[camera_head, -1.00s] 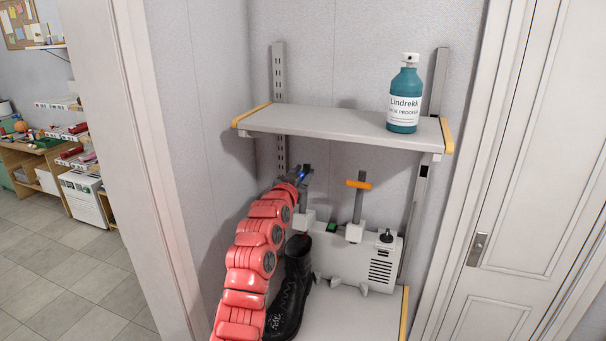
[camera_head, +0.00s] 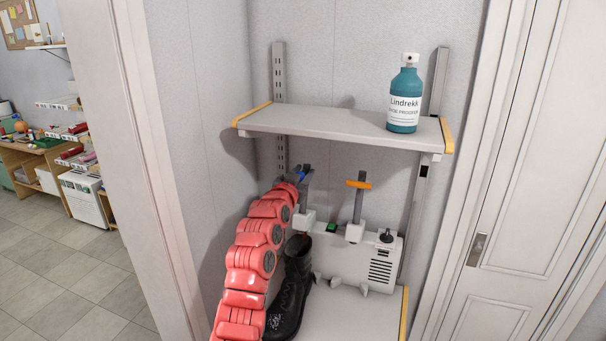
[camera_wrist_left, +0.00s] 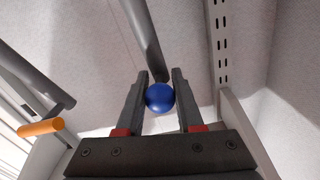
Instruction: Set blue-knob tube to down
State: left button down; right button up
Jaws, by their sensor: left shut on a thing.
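The blue knob (camera_wrist_left: 160,97) is a round ball between the fingertips of my left gripper (camera_wrist_left: 163,88) in the left wrist view. The gripper is shut on it. A grey tube (camera_wrist_left: 143,42) shows behind the knob. In the head view my left gripper (camera_head: 306,177) is at the top of the left tube (camera_head: 306,203) of the white machine (camera_head: 345,258). This tube stands upright, and its knob is largely covered by the gripper. My right gripper is not in view.
A second upright tube with an orange crossbar (camera_head: 358,184) stands to the right. A black boot (camera_head: 288,303) stands in front of the machine, beside my left arm. A shelf (camera_head: 330,125) with a teal bottle (camera_head: 404,98) is just above the gripper.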

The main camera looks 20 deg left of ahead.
aim_at(300, 215)
pick_arm(q)
jog(key=f+b, duration=0.2)
jog(key=f, duration=0.1)
jog(key=s+f+b, duration=0.1)
jog(key=f+b, duration=0.1)
jog(key=s+f+b, duration=0.1)
jog(key=f+b, duration=0.1)
jog(key=f, duration=0.1)
jog(key=shift+s+f+b, duration=0.25)
jog(key=shift+f+b, duration=0.05)
jog(key=shift+b, duration=0.05)
jog(key=shift+r, duration=0.15)
jog(key=c, duration=0.6)
grip_release()
jog(key=shift+c, duration=0.2)
jog(key=shift+s+a, duration=0.1)
jog(key=shift+s, duration=0.25)
jog(key=s+b, duration=0.4)
jog(key=s, duration=1.2)
jog(key=shift+s+a, duration=0.25)
jog(key=shift+s, duration=0.1)
